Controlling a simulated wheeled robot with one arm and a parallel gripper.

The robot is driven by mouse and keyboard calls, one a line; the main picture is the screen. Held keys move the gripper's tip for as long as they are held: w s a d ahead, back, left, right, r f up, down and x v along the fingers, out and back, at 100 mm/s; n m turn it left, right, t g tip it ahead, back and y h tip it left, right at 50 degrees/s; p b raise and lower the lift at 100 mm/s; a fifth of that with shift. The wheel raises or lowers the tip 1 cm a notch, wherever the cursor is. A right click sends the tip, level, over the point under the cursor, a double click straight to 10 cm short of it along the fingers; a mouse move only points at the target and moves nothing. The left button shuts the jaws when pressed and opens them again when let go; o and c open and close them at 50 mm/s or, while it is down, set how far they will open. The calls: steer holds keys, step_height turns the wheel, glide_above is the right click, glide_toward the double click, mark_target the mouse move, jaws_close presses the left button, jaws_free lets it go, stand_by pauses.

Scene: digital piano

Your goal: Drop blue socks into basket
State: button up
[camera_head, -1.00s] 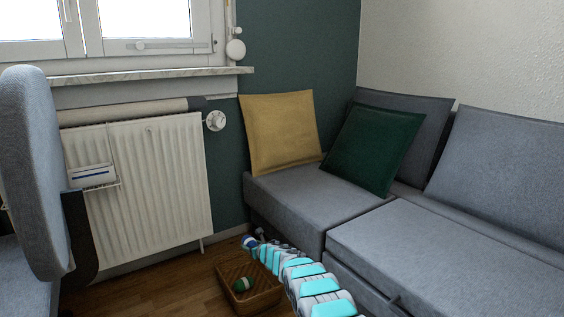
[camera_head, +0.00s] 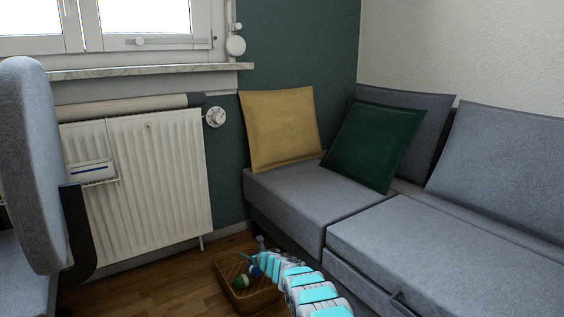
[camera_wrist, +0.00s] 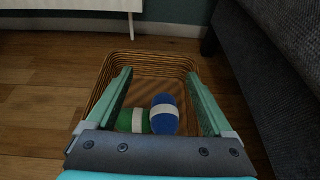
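The blue socks (camera_wrist: 164,115), a rolled bundle with a white band, are inside the wicker basket (camera_wrist: 103,84) in the wrist view. They lie against a green bundle with a white band (camera_wrist: 132,121). In the head view the blue socks (camera_head: 255,271) show small inside the basket (camera_head: 262,300), partly hidden by my arm. My gripper (camera_wrist: 158,73) is open above the basket, its two green fingers wide apart. Nothing is held between the fingers; the socks show below them. In the head view my gripper is small and partly hidden.
The basket stands on the wooden floor (camera_wrist: 40,75) close to the grey sofa (camera_head: 300,200). A radiator (camera_head: 150,185) is on the wall behind. A grey chair (camera_head: 35,170) stands at the left. Open floor lies left of the basket.

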steer(key=shift+o, duration=0.8)
steer(key=shift+s+d+r, duration=0.25)
steer(key=shift+s+r, duration=0.1)
steer(key=shift+r, duration=0.05)
steer(key=b+v, duration=0.1)
steer(key=v, duration=0.5)
steer(key=shift+s+d, duration=0.15)
steer(key=shift+s, duration=0.2)
steer(key=shift+s+f, duration=0.1)
